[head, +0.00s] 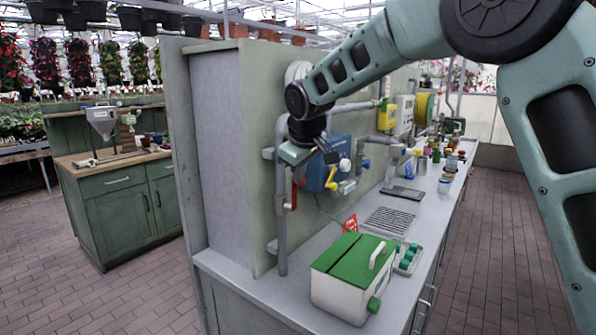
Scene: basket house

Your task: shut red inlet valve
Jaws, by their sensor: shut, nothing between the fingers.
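A red valve handle (294,195) shows as a narrow upright strip beside the grey vertical pipe (281,225) at the near end of the counter wall. The gripper is shut and holds nothing. I cannot tell whether any part of it touches the handle or the pipe. The gripper and wrist hide the upper part of the pipework and part of the tank. The valve body is too small to make out.
A white box with a green lid (345,259) and a red tag (350,224) stand below on the grey counter (270,292). Bottles and jars crowd its far end.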

